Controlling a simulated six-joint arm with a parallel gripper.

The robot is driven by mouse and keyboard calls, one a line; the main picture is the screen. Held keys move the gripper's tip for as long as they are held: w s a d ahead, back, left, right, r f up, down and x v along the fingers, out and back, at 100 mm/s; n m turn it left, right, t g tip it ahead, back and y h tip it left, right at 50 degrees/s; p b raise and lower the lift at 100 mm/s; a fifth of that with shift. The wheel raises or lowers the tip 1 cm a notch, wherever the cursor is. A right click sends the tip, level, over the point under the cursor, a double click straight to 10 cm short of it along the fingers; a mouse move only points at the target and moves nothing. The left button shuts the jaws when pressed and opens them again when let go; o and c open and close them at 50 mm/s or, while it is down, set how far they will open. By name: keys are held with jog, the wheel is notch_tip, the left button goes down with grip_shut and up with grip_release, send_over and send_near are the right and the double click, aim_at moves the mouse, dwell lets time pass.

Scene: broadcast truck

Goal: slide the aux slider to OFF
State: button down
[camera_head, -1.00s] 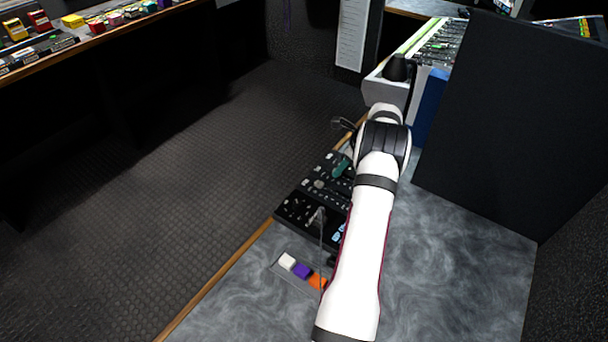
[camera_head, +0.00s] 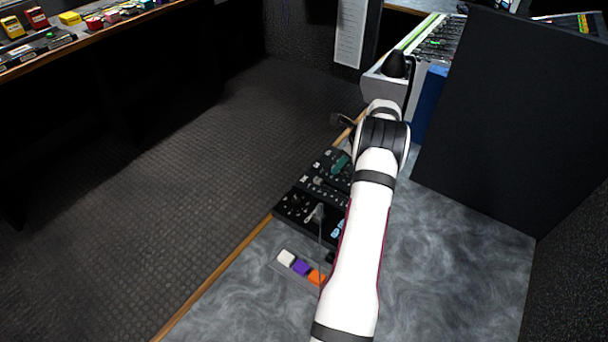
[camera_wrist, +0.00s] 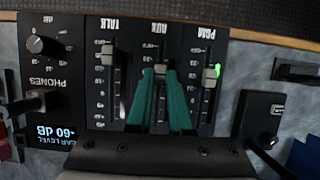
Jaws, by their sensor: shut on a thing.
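In the wrist view, a black panel (camera_wrist: 138,28) carries three sliders marked TALK, AUX and PGM, with the lettering upside down. The aux slider (camera_wrist: 160,70) is the middle one, and its grey cap sits at the tips of my green fingers. My gripper (camera_wrist: 162,76) is shut on that cap. The talk slider cap (camera_wrist: 107,48) is to the left and the PGM slider cap (camera_wrist: 211,73) to the right, by a green light. I cannot read an OFF mark. In the head view my gripper (camera_head: 341,163) is over the panel.
A phones knob (camera_wrist: 36,45) and a small display reading -60 dB (camera_wrist: 55,132) are left of the sliders. White, purple and orange blocks (camera_head: 301,268) lie near the panel. A dark partition (camera_head: 480,130) stands at right. The grey counter (camera_head: 450,260) is mostly clear.

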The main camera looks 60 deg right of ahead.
aim_at(322, 166)
dwell(0.3)
jog(key=shift+w, duration=2.1)
jog(key=c, duration=0.8)
grip_release()
jog(key=shift+s, duration=0.1)
jog(key=v, duration=0.4)
jog(key=shift+r, duration=0.2)
jog(key=s, duration=1.2)
jog(key=shift+s+r, duration=0.2)
jog(key=shift+r, duration=0.05)
